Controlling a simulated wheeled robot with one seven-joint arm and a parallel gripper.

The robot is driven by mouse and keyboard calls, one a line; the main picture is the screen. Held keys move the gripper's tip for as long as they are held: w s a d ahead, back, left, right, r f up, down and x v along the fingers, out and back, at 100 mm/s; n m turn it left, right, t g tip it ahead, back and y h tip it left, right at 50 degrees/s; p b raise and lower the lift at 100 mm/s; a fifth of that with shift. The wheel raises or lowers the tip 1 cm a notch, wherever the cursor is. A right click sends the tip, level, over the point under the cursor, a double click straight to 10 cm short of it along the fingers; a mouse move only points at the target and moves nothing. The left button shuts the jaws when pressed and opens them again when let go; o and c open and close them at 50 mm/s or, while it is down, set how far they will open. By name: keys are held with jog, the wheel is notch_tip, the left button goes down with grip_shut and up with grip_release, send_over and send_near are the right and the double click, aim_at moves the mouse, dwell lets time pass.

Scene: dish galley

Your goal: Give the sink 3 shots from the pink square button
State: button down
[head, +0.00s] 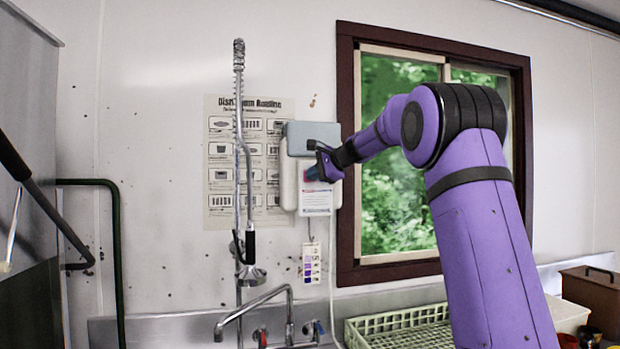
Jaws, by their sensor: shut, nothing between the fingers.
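A white and grey wall dispenser (302,133) hangs between the poster and the window, with a labelled card (316,199) on its lower front. My gripper (312,173) is shut and empty, with its fingertips at the dispenser's front, just above the card. The gripper covers this part of the front, so I cannot make out the pink square button or tell whether the fingertips touch it. The steel sink's back edge (160,328) shows at the bottom. Its basin is out of view.
A tall spray hose (239,150) and a faucet (262,303) stand left of the dispenser. A pale green dish rack (400,322) sits below the window (395,200). A brown box (590,295) is at far right. Dark machinery (25,230) stands at left.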

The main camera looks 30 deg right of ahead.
jog(key=shift+w, duration=0.25)
jog(key=shift+w+d, duration=0.25)
jog(key=shift+w, duration=0.5)
dwell(1.1)
jog(key=shift+s, duration=0.1)
jog(key=shift+s+a, duration=0.15)
jog(key=shift+s, duration=0.4)
jog(key=shift+s+a, duration=0.15)
jog(key=shift+s, duration=0.35)
jog(key=shift+w, duration=0.1)
jog(key=shift+w+d, duration=0.1)
jog(key=shift+w, duration=0.2)
